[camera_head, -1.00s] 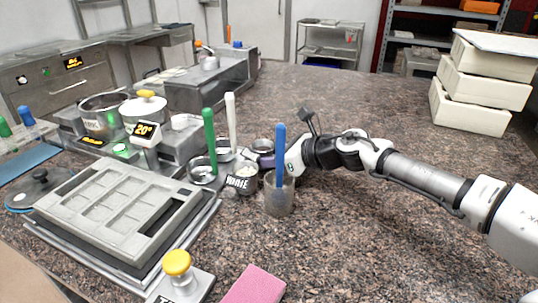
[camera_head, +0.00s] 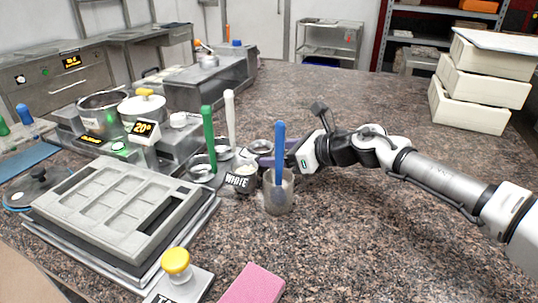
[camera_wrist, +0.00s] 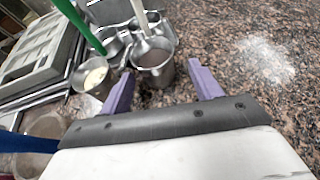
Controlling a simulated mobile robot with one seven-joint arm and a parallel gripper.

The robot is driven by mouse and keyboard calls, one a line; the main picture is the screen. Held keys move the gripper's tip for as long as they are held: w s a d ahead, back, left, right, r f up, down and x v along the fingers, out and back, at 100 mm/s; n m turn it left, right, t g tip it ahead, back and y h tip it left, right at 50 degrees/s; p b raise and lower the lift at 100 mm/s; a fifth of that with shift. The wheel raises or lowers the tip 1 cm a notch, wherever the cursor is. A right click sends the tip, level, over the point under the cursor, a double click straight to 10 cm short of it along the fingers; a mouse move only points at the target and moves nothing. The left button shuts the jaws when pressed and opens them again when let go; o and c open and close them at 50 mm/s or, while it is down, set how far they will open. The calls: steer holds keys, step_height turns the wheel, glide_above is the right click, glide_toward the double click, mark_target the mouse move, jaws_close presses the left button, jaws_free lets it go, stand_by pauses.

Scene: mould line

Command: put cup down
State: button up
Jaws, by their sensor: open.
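A small metal cup (camera_wrist: 153,68) with greyish-brown contents stands upright on the speckled counter in the wrist view, just ahead of my gripper (camera_wrist: 160,70). The two purple fingers are apart, one toward each side of the cup, with counter showing between them and it. In the head view the cup (camera_head: 261,146) shows mostly by its rim, behind the gripper (camera_head: 274,157); its lower part is hidden. I cannot tell whether a finger touches it.
A clear beaker with a blue spatula (camera_head: 279,160) stands close in front of my gripper. A cup labelled WHITE (camera_head: 240,181) and cups with a green spatula (camera_head: 209,135) and a white spatula (camera_head: 230,120) crowd the left.

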steer(key=b+v, duration=0.1)
steer(key=v, duration=0.8)
